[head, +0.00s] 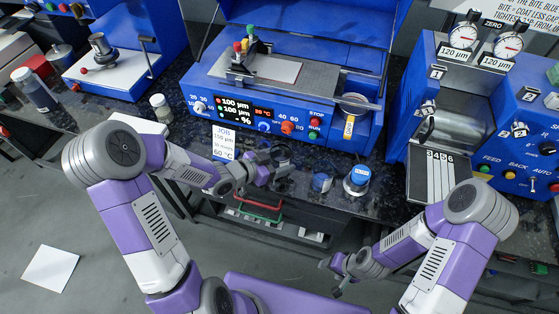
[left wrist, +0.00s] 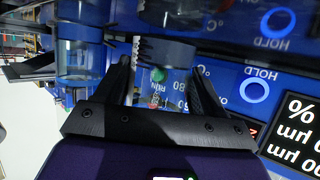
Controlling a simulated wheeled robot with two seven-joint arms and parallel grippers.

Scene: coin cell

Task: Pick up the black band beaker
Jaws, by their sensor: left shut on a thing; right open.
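My left gripper (head: 272,168) is over the front edge of the dark bench, in front of the blue coating machine. In the left wrist view its two fingers (left wrist: 163,82) stand on either side of the black band beaker (left wrist: 165,52), shut on it. The beaker is clear glass with a wide dark band; in the head view it is small, dark and partly hidden by the gripper. My right gripper (head: 338,272) is open and empty, low in front of the bench.
Two blue-marked containers (head: 322,183) and (head: 356,181) stand just right of the left gripper. A small jar (head: 161,108) and a label card (head: 223,142) are to its left. The blue coating machine (head: 285,95) stands behind; a roller press (head: 450,130) is at right.

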